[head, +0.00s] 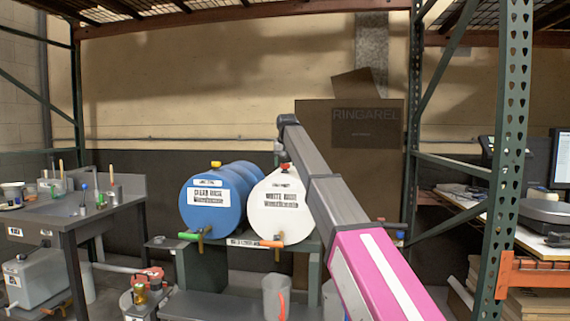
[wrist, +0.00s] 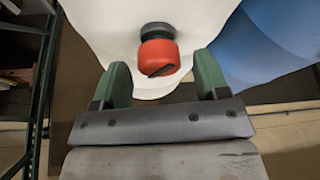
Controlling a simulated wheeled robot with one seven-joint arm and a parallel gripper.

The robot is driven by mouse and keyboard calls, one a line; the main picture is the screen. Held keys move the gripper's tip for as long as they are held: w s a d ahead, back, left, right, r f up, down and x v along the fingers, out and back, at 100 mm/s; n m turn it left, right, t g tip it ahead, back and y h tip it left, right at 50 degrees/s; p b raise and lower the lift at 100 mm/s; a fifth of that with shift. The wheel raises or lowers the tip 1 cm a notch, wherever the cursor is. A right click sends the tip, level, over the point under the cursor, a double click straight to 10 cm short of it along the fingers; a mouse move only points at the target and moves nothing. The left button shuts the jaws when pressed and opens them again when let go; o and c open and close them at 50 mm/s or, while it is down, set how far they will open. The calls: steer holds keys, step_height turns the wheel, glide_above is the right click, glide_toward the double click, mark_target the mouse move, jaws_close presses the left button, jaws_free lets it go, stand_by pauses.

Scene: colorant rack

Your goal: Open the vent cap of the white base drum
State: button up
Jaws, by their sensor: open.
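The white base drum (head: 283,208) lies on its side on a stand, its labelled end facing me. In the wrist view the drum's white surface (wrist: 110,35) fills the top. Its red vent cap (wrist: 158,60) sits on a dark collar, with a dark slot across its end. My gripper (wrist: 163,80) is open, with one green finger on each side of the cap and gaps between them.
A blue clear base drum (head: 212,203) with a yellow cap (head: 216,164) lies just left of the white drum. An orange-handled tap (head: 271,244) is below the white drum. A rack post (head: 508,150) stands to the right. A sink table (head: 75,215) is at the left.

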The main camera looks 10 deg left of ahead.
steer(key=shift+w+f, duration=0.1)
steer(key=shift+f, duration=0.2)
steer(key=c, duration=0.9)
steer(key=shift+n, duration=0.4)
steer(key=shift+n+g+y, duration=0.25)
steer(key=shift+n+y, duration=0.25)
steer(key=shift+n, duration=0.75)
steer(key=shift+n+g+y, duration=0.25)
steer(key=shift+n+y, duration=0.25)
steer(key=shift+n, duration=0.75)
steer(key=o, duration=0.9)
